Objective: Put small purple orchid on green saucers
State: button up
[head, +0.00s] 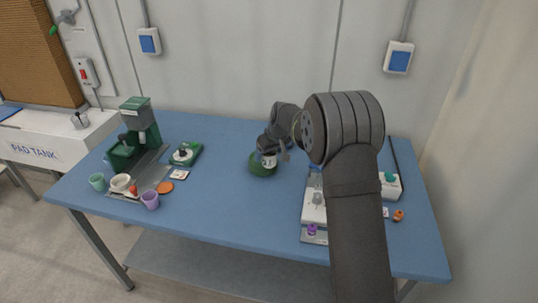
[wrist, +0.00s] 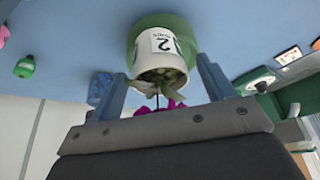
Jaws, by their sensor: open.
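The small purple orchid shows in the wrist view as a white pot (wrist: 160,57) with a label marked 2, and magenta petals (wrist: 174,104) close to my gripper's palm. In the head view the pot (head: 268,161) is at a round green saucer (head: 262,170), which shows behind the pot in the wrist view (wrist: 165,20). The pot appears to stand in the saucer, though its base contact is hidden. My gripper (head: 275,150) is open, with one finger on each side of the pot. In the wrist view my gripper (wrist: 163,84) shows a gap by the left finger.
A green machine (head: 140,122), several cups (head: 150,200) and an orange disc (head: 165,187) stand at the left. A green tray-like item (head: 186,154) is left of the saucer. A tray (head: 313,236) with a purple item (head: 312,228) is at the right. The front middle of the table is clear.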

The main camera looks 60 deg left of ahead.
jog(key=v, duration=1.1)
jog(key=x, duration=1.2)
jog(key=shift+a+r, duration=0.1)
jog(key=shift+r, duration=1.6)
